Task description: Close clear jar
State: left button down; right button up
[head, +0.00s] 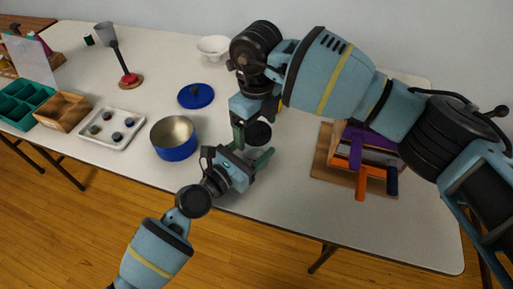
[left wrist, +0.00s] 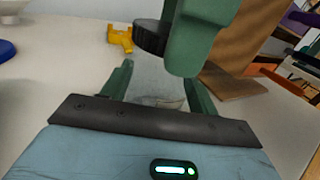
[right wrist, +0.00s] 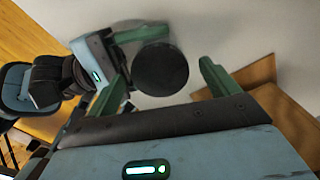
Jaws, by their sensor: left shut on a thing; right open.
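The clear jar (left wrist: 158,80) stands between the fingers of my left gripper (head: 256,155), which is shut on it near the table's front edge. It is mostly hidden in the head view. A round black lid (head: 257,135) is at the jar's mouth; it also shows in the left wrist view (left wrist: 152,37) and the right wrist view (right wrist: 160,68). I cannot tell whether the lid is fully seated. My right gripper (right wrist: 165,65) is open just above, its fingers on either side of the lid and apart from it in the right wrist view.
A blue pot (head: 175,148) and its blue lid (head: 196,96) are to the left. A yellow object (left wrist: 120,38) lies behind the jar. A wooden board (head: 322,160) with colourful items is at the right. A white bowl (head: 213,47) stands behind.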

aim_at(247, 154)
notch_tip(247, 154, up, 12)
dwell(0.6)
pick_arm(q)
jog(key=shift+c, duration=1.6)
grip_release()
jog(key=shift+s, duration=0.1)
jog(key=v, duration=0.7)
jog(key=shift+s+a, duration=0.25)
